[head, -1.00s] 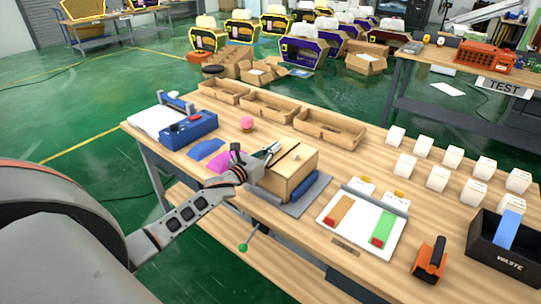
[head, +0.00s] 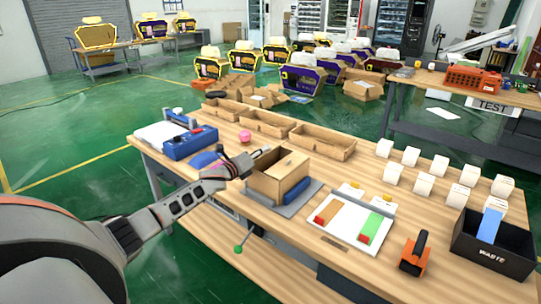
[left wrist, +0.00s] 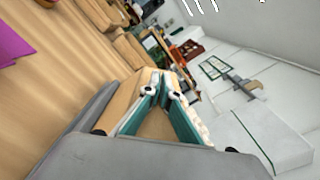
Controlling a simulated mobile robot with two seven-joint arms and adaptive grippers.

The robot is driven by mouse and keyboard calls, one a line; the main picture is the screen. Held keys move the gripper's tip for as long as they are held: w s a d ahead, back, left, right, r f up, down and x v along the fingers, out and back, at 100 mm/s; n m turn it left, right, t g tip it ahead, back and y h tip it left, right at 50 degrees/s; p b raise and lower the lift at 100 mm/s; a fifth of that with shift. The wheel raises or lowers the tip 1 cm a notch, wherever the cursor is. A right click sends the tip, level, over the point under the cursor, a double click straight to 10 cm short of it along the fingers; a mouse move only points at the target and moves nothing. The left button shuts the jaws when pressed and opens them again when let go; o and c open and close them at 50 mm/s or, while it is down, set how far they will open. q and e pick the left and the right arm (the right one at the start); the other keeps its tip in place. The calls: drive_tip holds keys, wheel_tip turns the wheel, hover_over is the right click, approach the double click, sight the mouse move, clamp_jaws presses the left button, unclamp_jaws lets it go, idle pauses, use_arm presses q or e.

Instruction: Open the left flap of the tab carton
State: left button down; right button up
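The tab carton (head: 268,184) is a tan cardboard box on a grey mat (head: 308,196) near the table's front edge. Its upper side looks darker inside a pale rim in the head view, but how each flap stands is too small to tell. My left gripper (head: 258,154) is at the carton's upper left edge. In the left wrist view its teal-padded fingers (left wrist: 161,82) lean in with tips close together, and tan cardboard shows between and beyond them. Whether the tips pinch anything is not clear. My right gripper is not in view.
A blue bar (head: 296,191) lies against the carton's right side. A white board (head: 352,226) with orange and green strips is to the right. Open trays (head: 265,124) line the back. A blue device (head: 190,142) and pink ball (head: 245,136) are left. White boxes (head: 410,156) stand right.

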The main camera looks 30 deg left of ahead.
use_arm(q)
drive_tip(key=shift+a+r+n, duration=0.15)
drive_tip(key=shift+a+n, duration=0.15)
drive_tip(key=shift+n, duration=0.7)
drive_tip(key=shift+w+a+f+n+p, duration=0.15)
drive_tip(key=shift+a+n, duration=0.45)
drive_tip(key=shift+n, duration=1.45)
drive_tip(key=shift+a+f+n+p, duration=0.25)
drive_tip(key=shift+a+n, duration=0.3)
drive_tip(key=shift+n, duration=1.45)
drive_tip(key=shift+w+a+f+n+p, duration=0.15)
drive_tip(key=shift+a+n, duration=0.45)
drive_tip(key=shift+n, duration=1.45)
drive_tip(key=shift+s+f, duration=0.1)
drive_tip(key=shift+f, duration=0.05)
drive_tip(key=c, duration=2.3)
unclamp_jaws()
drive_tip(key=shift+c, duration=0.2)
